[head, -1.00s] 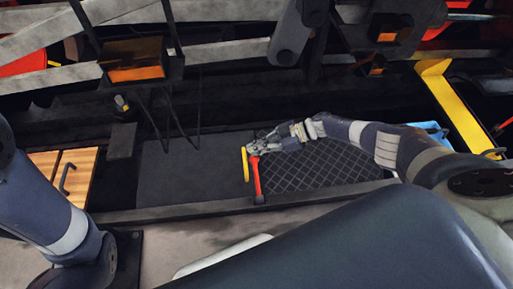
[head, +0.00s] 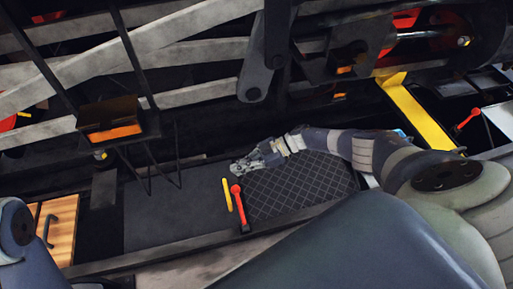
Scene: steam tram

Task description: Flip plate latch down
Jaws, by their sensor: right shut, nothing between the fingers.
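A red lever with a round knob (head: 238,200) stands at the front edge of the dark plates, beside a yellow bar (head: 228,195); the red lever is probably the plate latch. To its right is a plate with a diamond pattern (head: 300,185), and to its left a smooth dark plate (head: 170,210). My right gripper (head: 236,168) is shut and empty, just beyond the knob in the picture, with a small visible gap. The lever leans a little left. My left gripper is out of view; only part of the left arm shows.
Grey rods and dark machinery cross the top, with a hanging box with an orange face (head: 113,130). A yellow beam (head: 415,112) and another red lever (head: 467,119) are at right. A wooden panel with a handle (head: 58,228) is at lower left.

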